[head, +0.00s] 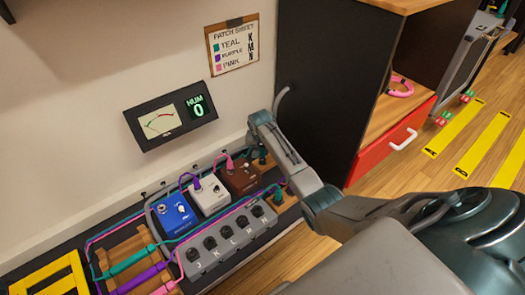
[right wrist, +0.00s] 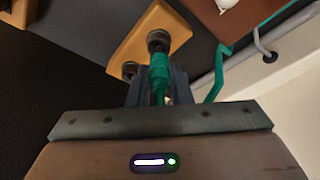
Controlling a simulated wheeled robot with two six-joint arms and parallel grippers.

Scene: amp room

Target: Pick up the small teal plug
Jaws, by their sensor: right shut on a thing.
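The small teal plug (right wrist: 159,75) is between the fingers of my right gripper (right wrist: 155,92) in the right wrist view. The fingers are shut on it. Its far end meets a round dark post on a wooden block (right wrist: 148,38); I cannot tell whether it is seated there or only touching. In the head view, my right gripper (head: 260,150) reaches down beside the brown pedal, and a bit of teal shows at its tip. A teal cable (right wrist: 217,75) runs nearby in the right wrist view. My left gripper is not in view.
Blue (head: 174,214), white (head: 209,195) and brown (head: 241,176) pedals stand beside a grey switch box (head: 229,240). Larger teal, purple and pink plugs lie on a wooden rack at lower left. A black cabinet (head: 325,80) stands close right of my gripper. A meter (head: 170,115) reads HUM 0.

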